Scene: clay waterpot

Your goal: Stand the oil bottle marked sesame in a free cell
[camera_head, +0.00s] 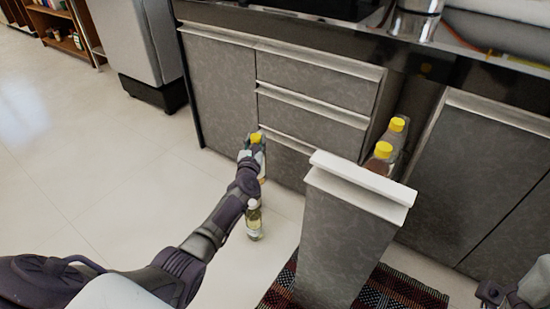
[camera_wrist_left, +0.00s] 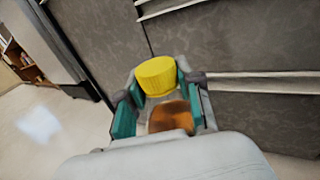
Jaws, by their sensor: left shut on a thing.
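My left gripper (camera_head: 253,148) is shut on a yellow-capped bottle (camera_head: 256,138), low in front of the grey drawers. In the left wrist view, the bottle's yellow cap (camera_wrist_left: 156,75) stands up between the teal finger pads, with an orange-brown area (camera_wrist_left: 171,117) below it. No marking on it is readable. A pale-capped bottle (camera_head: 254,220) stands on the floor beside my left forearm. The narrow pull-out unit (camera_head: 345,230) is open, and two yellow-capped bottles (camera_head: 383,152) (camera_head: 398,126) stand in it behind its front panel. Its cells are hidden. My right gripper (camera_head: 490,292) is partly visible at lower right.
The grey cabinet drawers (camera_head: 310,120) stand close behind the held bottle. The pull-out's tall front with a white top edge (camera_head: 362,178) juts out to its right. A patterned rug (camera_head: 405,291) lies below. Pale floor (camera_head: 90,170) is clear at left.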

